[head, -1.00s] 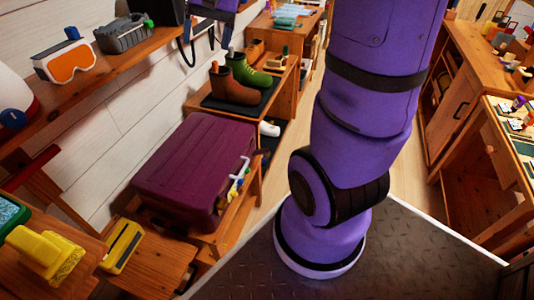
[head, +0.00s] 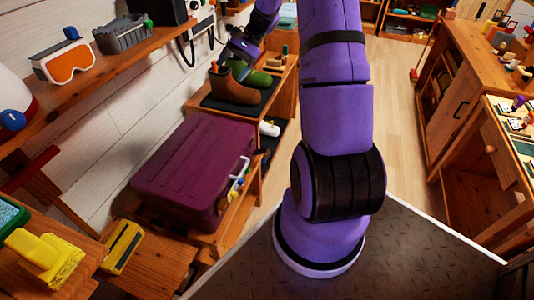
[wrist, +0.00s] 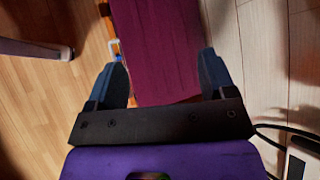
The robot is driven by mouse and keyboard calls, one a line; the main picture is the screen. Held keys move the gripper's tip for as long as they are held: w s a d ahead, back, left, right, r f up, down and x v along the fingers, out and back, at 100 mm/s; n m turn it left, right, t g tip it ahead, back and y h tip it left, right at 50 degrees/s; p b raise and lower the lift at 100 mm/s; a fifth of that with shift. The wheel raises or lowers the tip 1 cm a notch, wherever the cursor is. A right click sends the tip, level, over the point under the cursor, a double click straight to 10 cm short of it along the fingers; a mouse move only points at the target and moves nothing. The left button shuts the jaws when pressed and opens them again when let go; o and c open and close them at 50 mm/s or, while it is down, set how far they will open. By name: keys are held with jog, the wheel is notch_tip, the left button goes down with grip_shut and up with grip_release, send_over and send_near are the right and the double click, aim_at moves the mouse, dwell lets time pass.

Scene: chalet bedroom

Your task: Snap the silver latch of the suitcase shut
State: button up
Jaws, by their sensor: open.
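The suitcase (head: 195,170) is maroon and closed, lying flat on a low wooden bench below the wall shelf. Its handle and small latch parts (head: 238,183) are on the side facing right; which of these is the silver latch is too small to tell. In the wrist view the suitcase (wrist: 158,50) runs up the middle, with a light blue-white handle part (wrist: 115,50) at its left edge. My gripper (wrist: 165,80) is open and empty, its two dark fingers apart above the suitcase's end. In the head view my gripper (head: 238,48) is above the boots, beyond the suitcase.
Brown and green boots (head: 235,84) stand on a dark mat behind the suitcase. A wall shelf (head: 110,65) holds ski goggles (head: 66,62). A yellow-topped box (head: 122,246) sits on a stool in front. Open floor (head: 400,100) lies to the right.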

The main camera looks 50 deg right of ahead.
jog(key=d+f+m+t+y, duration=0.2)
jog(key=d+f+m+t, duration=0.15)
jog(key=d+f, duration=0.75)
jog(key=m+t+h, duration=0.4)
jog(key=m+t, duration=0.7)
jog(key=m, duration=0.4)
send_near(268, 153)
jog(key=x, duration=1)
jog(key=shift+w+f, duration=0.1)
jog(key=shift+w, duration=0.15)
jog(key=shift+c, duration=0.2)
